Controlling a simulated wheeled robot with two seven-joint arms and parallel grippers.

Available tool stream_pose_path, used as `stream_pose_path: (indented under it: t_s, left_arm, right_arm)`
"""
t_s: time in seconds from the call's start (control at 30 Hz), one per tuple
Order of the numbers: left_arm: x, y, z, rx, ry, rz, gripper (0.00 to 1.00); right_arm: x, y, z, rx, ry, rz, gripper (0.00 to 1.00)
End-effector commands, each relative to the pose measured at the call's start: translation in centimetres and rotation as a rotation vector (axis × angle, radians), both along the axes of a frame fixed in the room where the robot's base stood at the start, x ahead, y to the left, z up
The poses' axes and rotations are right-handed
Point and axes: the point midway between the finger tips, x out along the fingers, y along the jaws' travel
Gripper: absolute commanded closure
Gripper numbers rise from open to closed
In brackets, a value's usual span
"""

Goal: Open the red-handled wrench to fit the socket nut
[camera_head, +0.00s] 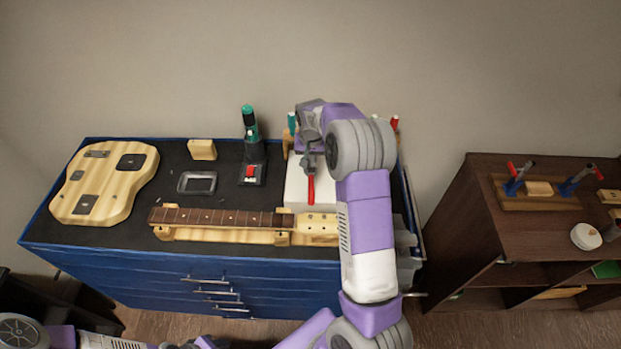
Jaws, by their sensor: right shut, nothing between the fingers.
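The red-handled wrench (311,190) lies on a white block (295,194) at the right part of the blue bench, its red handle toward the front. Its dark head is close below my right gripper (308,158). My right gripper is shut with nothing held, over the back of the white block; whether its fingertips touch the wrench I cannot tell. The socket nut cannot be made out. My left arm runs along the bottom left edge, and its gripper does not show.
On the bench (113,225) lie a guitar body (118,181), a guitar neck (215,217) in front, a small dark tray (197,183) and a green-and-black power tool (251,150). A brown shelf (478,200) with clamps stands right. My right arm hides the bench's right end.

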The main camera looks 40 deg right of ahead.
Motion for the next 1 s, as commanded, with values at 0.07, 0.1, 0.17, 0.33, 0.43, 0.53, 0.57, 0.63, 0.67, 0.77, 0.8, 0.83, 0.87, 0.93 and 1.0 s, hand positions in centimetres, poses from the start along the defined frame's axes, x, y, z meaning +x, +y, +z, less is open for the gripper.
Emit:
stream_pose_path:
  t_s: [0.07,0.1,0.17,0.33,0.43,0.53,0.57,0.63,0.67,0.77,0.8,0.83,0.87,0.93,1.0]
  left_arm:
    - [0.0,0.0,0.34,0.0,0.0,0.0,0.57]
    - [0.0,-0.01,0.44,0.0,0.0,0.0,0.57]
    - [0.0,0.0,0.48,0.0,0.0,0.0,0.57]
    - [0.01,0.0,0.4,0.0,0.0,0.0,0.57]
    - [0.01,0.0,0.39,0.0,0.0,0.0,0.57]
    - [0.0,-0.01,0.32,0.0,0.0,0.0,0.57]
    - [0.0,0.0,0.3,0.0,0.0,0.0,0.57]
    - [0.0,0.0,0.26,0.0,0.0,0.0,0.57]
    - [0.0,0.0,0.26,0.0,0.0,0.0,0.57]
    - [0.0,0.0,0.26,0.0,0.0,0.0,0.57]
    - [0.0,0.0,0.27,0.0,0.0,0.0,0.57]
    - [0.0,0.0,0.27,0.0,0.0,0.0,0.57]
    - [0.0,-0.01,0.27,0.0,0.0,0.0,0.57]
    - [0.0,-0.01,0.27,0.0,0.0,0.0,0.57]
    - [0.0,-0.01,0.27,0.0,0.0,0.0,0.57]
  right_arm:
    - [0.01,0.0,0.43,-0.001,-0.001,0.0,1.0]
    - [0.01,0.0,0.55,-0.001,-0.001,0.0,1.0]
    - [0.01,0.0,0.61,-0.001,-0.001,0.0,1.0]
    - [0.02,0.0,0.52,-0.001,-0.001,0.0,1.0]
    - [-0.04,0.05,0.53,-0.001,-0.001,0.0,1.0]
    - [-0.22,0.19,0.59,-0.001,-0.002,0.0,1.0]
    - [-0.3,0.26,0.62,-0.001,-0.002,0.0,1.0]
    - [-0.51,0.42,0.62,0.0,-0.001,0.0,1.0]
    - [-0.57,0.48,0.62,0.0,-0.001,0.0,1.0]
    - [-0.62,0.5,0.63,-0.001,-0.001,0.0,1.0]
    - [-0.61,0.49,0.63,-0.001,-0.001,0.0,1.0]
    - [-0.61,0.49,0.63,-0.001,-0.001,0.0,1.0]
    - [-0.61,0.49,0.62,-0.001,-0.001,0.0,1.0]
    - [-0.61,0.49,0.62,-0.001,-0.001,0.0,1.0]
    - [-0.62,0.48,0.62,-0.001,-0.001,0.0,1.0]
